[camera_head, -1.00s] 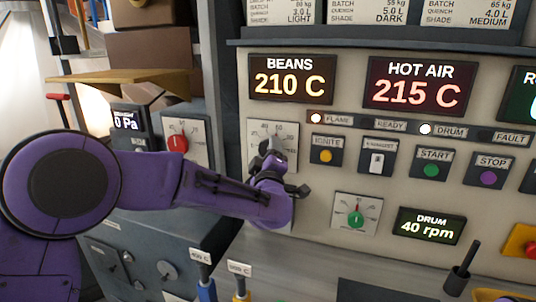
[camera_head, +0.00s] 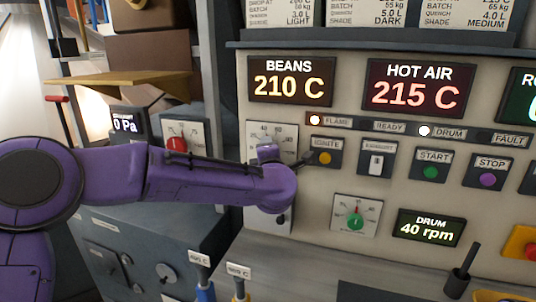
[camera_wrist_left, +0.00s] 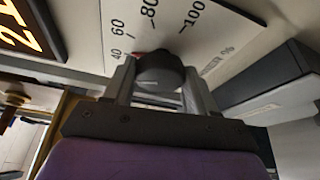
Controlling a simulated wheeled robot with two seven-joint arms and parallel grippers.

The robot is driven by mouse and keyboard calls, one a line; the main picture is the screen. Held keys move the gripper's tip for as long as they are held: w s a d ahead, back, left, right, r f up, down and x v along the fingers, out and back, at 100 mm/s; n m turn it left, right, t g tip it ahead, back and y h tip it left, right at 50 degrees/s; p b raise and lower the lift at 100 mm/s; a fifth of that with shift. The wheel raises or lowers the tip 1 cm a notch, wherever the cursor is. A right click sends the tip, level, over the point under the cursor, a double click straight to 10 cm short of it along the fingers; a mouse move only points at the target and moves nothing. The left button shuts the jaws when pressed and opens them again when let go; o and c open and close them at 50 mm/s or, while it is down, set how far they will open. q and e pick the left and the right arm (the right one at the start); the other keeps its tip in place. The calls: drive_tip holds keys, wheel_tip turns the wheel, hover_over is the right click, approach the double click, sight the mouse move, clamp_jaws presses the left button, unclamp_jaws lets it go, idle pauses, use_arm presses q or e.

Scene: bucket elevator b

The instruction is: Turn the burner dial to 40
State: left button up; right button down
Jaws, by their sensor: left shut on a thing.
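The burner dial shows in the wrist view as a dark round knob (camera_wrist_left: 158,72) on a white scale plate (camera_wrist_left: 225,25). The plate carries the numbers 40, 60, 80 and 100. A bit of red shows at the knob's edge near the 40 and 60 marks; the exact reading cannot be told. My left gripper (camera_wrist_left: 160,85) is shut on the knob, one finger on each side. In the head view my left arm hides the knob and most of its plate (camera_head: 257,132). My right gripper is not in view.
The ignite button (camera_head: 325,158) is close to the right of my left wrist. A drum dial (camera_head: 356,219) with a green knob is below right, beside the drum display (camera_head: 430,227). The beans display (camera_head: 291,81) is above. A red-knobbed dial (camera_head: 177,145) is at the left.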

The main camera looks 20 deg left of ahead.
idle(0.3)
use_arm(q)
drive_tip(key=shift+f, duration=0.1)
drive_tip(key=o, duration=1)
drive_tip(key=shift+o, duration=0.2)
drive_tip(key=b+v, duration=0.3)
drive_tip(key=v, duration=0.7)
drive_tip(key=shift+s, duration=0.25)
drive_tip(key=shift+d, duration=0.1)
